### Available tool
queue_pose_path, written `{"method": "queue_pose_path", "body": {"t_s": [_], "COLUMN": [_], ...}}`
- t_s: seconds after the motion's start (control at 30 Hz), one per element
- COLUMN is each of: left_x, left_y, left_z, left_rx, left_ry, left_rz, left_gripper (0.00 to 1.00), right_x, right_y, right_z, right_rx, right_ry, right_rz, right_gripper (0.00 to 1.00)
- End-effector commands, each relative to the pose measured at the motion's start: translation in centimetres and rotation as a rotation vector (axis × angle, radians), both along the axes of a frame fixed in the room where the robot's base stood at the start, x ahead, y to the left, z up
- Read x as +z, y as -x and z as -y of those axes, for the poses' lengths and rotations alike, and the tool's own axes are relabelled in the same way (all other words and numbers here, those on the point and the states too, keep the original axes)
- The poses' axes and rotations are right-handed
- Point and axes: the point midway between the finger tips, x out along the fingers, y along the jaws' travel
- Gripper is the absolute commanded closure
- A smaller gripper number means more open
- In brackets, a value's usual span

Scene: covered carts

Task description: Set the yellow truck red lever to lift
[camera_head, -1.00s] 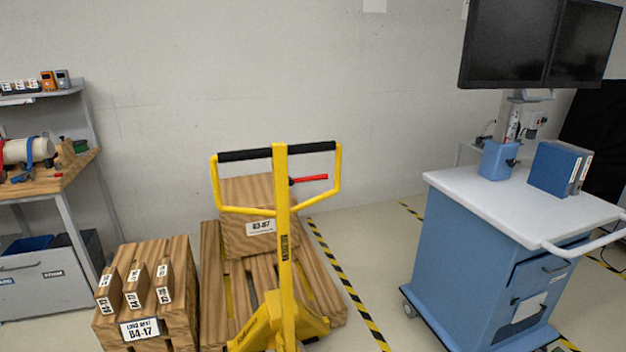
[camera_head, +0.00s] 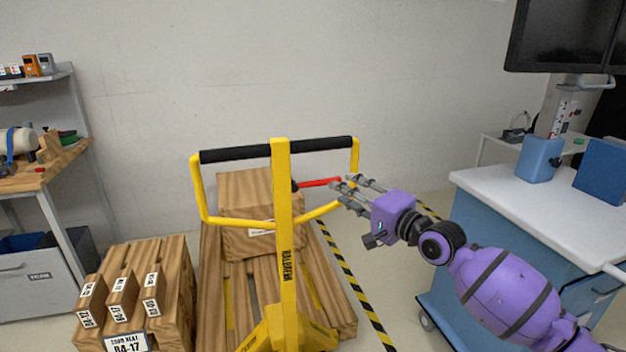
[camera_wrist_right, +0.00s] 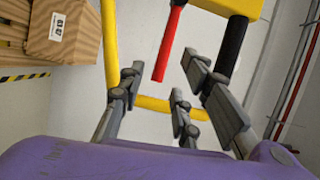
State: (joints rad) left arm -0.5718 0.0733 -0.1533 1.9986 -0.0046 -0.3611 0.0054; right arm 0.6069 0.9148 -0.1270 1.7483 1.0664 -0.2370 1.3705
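The yellow truck (camera_head: 284,230) stands in the middle of the head view, with a yellow loop handle and black grips. Its red lever (camera_head: 320,183) points right from the post, inside the handle loop, roughly level. My right gripper (camera_head: 347,188) is at the right side of the loop, close to the lever's free end. In the right wrist view the red lever (camera_wrist_right: 168,45) hangs between the spread fingers of my right gripper (camera_wrist_right: 175,95), which is open and empty. I cannot tell the exact gap between lever and fingers. My left gripper is not in view.
A wooden pallet (camera_head: 213,290) with a box (camera_head: 245,190) lies behind the truck. A crate stack (camera_head: 165,260) stands at left. A blue cart (camera_head: 490,225) with a white top stands at right, close to my right arm. A workbench (camera_head: 50,165) is at far left.

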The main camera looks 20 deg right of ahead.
Motion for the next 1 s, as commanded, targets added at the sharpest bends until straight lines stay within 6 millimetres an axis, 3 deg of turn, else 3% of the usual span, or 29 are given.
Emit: {"method": "queue_pose_path", "body": {"t_s": [0.17,0.6,1.0], "left_x": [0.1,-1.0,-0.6], "left_y": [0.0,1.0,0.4], "left_z": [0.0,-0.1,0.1], "left_rx": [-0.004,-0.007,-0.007], "left_ry": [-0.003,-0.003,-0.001], "left_rz": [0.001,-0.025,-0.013], "left_gripper": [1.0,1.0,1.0], "right_x": [0.1,0.0,0.0], "right_y": [-0.5,-6.3,-7.1], "right_z": [-0.3,-2.9,-3.3], "right_rx": [0.0,0.0,0.0], "right_ry": [-0.08,-0.077,-0.075], "right_rz": [-0.032,-0.032,-0.031], "right_gripper": [0.69,0.69,0.69]}}
